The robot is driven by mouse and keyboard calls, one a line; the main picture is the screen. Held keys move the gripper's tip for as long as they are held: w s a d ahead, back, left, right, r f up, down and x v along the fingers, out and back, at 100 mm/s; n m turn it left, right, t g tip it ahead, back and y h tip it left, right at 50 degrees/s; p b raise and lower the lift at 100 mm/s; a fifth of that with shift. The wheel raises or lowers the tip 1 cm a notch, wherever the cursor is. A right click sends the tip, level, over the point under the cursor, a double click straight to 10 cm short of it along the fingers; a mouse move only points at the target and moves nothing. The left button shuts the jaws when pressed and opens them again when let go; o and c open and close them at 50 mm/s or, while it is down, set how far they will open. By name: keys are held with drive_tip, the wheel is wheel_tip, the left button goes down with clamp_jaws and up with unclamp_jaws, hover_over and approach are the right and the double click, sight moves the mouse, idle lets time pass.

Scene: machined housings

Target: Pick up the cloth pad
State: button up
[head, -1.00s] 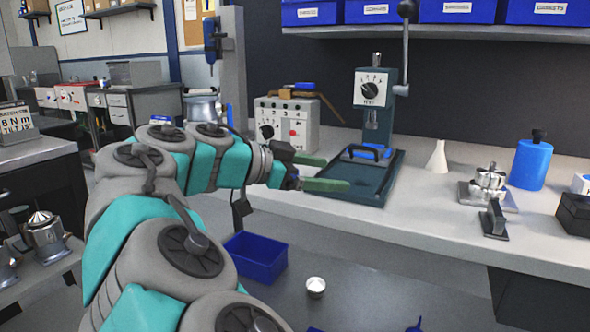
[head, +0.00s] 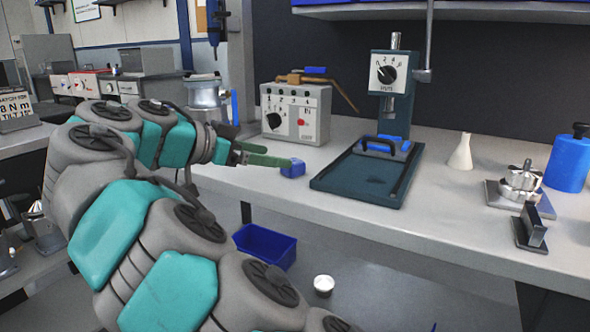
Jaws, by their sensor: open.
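A small blue block-like piece (head: 292,168) lies on the bench just left of the press tray; it may be the cloth pad, but at this size I cannot tell. My gripper (head: 270,154) has green fingers and is open above the left part of the bench. Its fingertips point right, close to the blue piece in the picture. I see nothing between the fingers. I cannot tell whether they touch the piece or how high they are above the bench.
A dark green press (head: 390,75) stands on a tray (head: 340,185) with a black-handled blue part (head: 385,146). A control box (head: 297,112) stands behind my gripper. A white funnel (head: 461,153) and metal fixture (head: 521,183) are right. A blue bin (head: 265,246) is below.

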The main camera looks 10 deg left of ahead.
sight(293, 167)
drive_tip(key=shift+a+f, duration=0.2)
drive_tip(key=shift+f, duration=0.4)
drive_tip(key=shift+x, duration=1.2)
drive_tip(key=shift+g, duration=0.3)
drive_tip(key=shift+w+a+p+x, duration=0.15)
drive_tip(key=shift+p+x, duration=0.1)
drive_tip(key=shift+x, duration=1.1)
drive_tip(key=shift+w+a+p+x, duration=0.15)
drive_tip(key=shift+p+x, duration=0.1)
drive_tip(key=shift+x, duration=1.1)
drive_tip(key=shift+c, duration=0.4)
clamp_jaws()
